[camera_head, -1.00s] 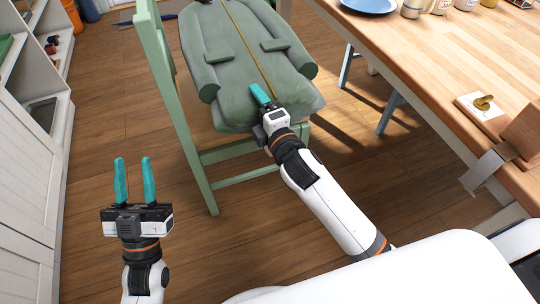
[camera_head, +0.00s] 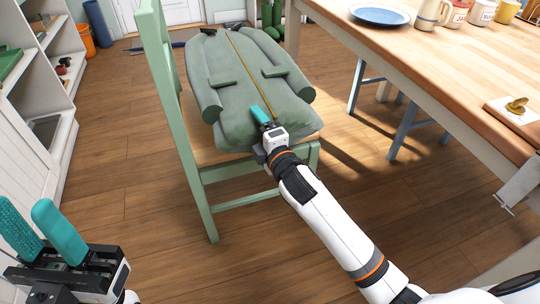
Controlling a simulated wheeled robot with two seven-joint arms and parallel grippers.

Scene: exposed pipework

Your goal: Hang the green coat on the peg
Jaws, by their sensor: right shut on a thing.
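The green coat (camera_head: 246,75) lies flat on the seat of a green chair (camera_head: 189,130), its sleeves at its sides and a yellowish line down its middle. My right gripper (camera_head: 262,115) is shut on the coat near its lower edge. Its fingers partly hide the cloth there. My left gripper (camera_head: 26,210) is at the lower left, open and empty, away from the coat. I cannot make out the peg in this view.
A wooden table (camera_head: 440,75) on the right bears a blue plate (camera_head: 379,15), mugs and a small brass item (camera_head: 517,104). A blue stool (camera_head: 402,128) stands under it. White shelves (camera_head: 52,85) line the left. The floor left of the chair is clear.

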